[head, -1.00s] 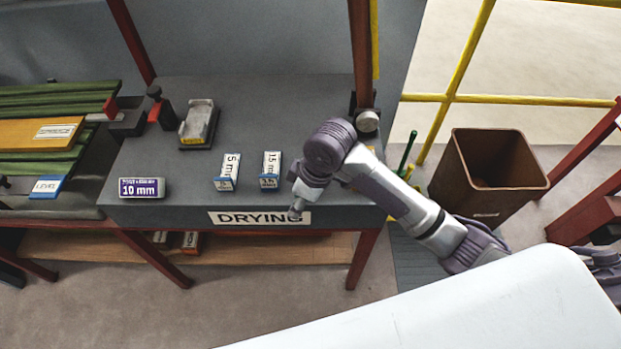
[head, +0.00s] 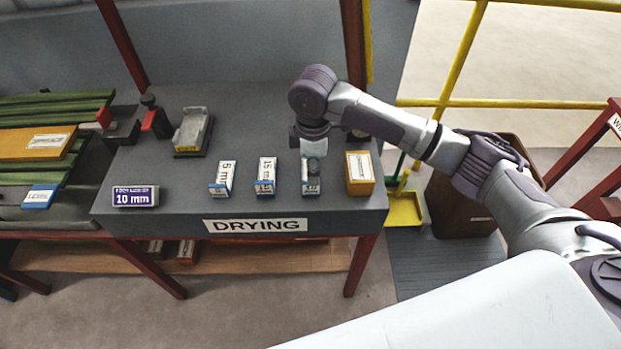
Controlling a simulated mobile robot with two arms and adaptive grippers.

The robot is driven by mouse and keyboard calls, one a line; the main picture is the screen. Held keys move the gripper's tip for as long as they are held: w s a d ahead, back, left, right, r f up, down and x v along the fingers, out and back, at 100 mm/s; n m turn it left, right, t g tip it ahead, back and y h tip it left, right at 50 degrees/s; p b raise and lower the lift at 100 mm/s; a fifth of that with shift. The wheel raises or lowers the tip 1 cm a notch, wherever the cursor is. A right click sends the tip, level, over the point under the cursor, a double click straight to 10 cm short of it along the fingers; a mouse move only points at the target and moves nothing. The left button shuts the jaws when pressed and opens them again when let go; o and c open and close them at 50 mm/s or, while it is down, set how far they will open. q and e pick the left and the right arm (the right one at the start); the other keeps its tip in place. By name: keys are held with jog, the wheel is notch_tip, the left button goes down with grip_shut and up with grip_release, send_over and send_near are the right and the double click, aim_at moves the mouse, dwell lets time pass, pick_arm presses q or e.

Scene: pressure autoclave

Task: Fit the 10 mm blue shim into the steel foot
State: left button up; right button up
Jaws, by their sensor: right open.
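Three blue-and-white shims stand in a row on the grey table. One reads 5 mm (head: 221,180), one reads 15 mm (head: 265,178), and the third shim (head: 311,188) has its label mostly hidden by my right gripper. My right gripper (head: 313,168) is open and points down over this third shim; I cannot tell whether it touches it. A grey metal piece (head: 193,131), likely the steel foot, stands further back on the left on a dark base. A purple sign (head: 135,196) reading 10 mm is at the front left. My left gripper is not in view.
An orange block (head: 360,173) stands close to the right of the third shim. A red-and-black clamp-like item (head: 154,118) is beside the grey piece. A rack with green slats (head: 50,108) is on the left. A brown bin (head: 460,200) and yellow dustpan (head: 404,208) are on the right.

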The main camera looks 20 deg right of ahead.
aim_at(311, 193)
jog(key=shift+s+a+f+p, duration=0.1)
jog(key=shift+a+f+p, duration=0.05)
jog(key=shift+f, duration=1.4)
jog(key=shift+s+a+f+p, duration=0.1)
jog(key=shift+a+f+p, duration=0.05)
jog(key=shift+f, duration=1.4)
grip_shut()
